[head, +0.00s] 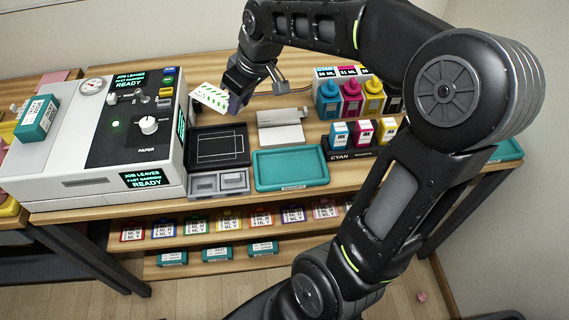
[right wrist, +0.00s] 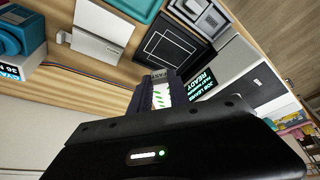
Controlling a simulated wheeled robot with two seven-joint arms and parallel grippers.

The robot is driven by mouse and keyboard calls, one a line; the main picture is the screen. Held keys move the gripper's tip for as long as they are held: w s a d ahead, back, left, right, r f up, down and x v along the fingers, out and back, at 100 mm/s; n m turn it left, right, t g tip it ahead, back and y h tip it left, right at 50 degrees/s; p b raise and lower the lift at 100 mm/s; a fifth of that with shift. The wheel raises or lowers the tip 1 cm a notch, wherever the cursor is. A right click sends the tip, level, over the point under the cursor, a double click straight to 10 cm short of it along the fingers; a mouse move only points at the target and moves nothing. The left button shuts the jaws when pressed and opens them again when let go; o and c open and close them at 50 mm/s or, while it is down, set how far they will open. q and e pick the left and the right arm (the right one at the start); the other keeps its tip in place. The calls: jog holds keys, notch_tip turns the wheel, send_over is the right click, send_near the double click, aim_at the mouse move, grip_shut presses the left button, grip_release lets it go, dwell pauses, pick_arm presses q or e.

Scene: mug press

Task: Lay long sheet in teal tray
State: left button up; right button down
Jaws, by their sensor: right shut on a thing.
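The long sheet (head: 210,97) is white with green marks. My right gripper (head: 234,101) is shut on its right end and holds it tilted above the back of the table, beside the printer. In the right wrist view the sheet (right wrist: 161,96) shows between the fingers of the gripper (right wrist: 165,84), partly hidden by them. The teal tray (head: 291,186) lies empty near the table's front edge, to the right of and nearer than the gripper. A corner of the teal tray (right wrist: 140,9) shows at the top of the right wrist view. My left gripper is not in view.
A black tray with white outlines (head: 218,146) lies between the printer (head: 112,135) and the teal tray, with a grey holder (head: 205,186) in front. A white flat device (head: 281,134) stands behind the teal tray. Ink bottles (head: 351,103) and cartridges (head: 362,134) stand right.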

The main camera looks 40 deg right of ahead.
jog(key=s+a+f+m+g+h+p, duration=0.1)
jog(key=s+m+g+h, duration=0.1)
jog(key=m, duration=1.1)
jog(key=s+a+f+m+g+h+p, duration=0.1)
jog(key=s+m+g, duration=0.3)
jog(key=m, duration=1)
jog(key=shift+f+g+h+p, duration=0.4)
jog(key=shift+f+g+h, duration=0.2)
jog(key=shift+g, duration=0.1)
jog(key=shift+f+p, duration=0.45)
jog(key=shift+f, duration=2.65)
jog(key=shift+f, duration=0.1)
notch_tip(320, 180, down, 3)
jog(key=shift+p, duration=0.35)
jog(key=shift+f, duration=0.3)
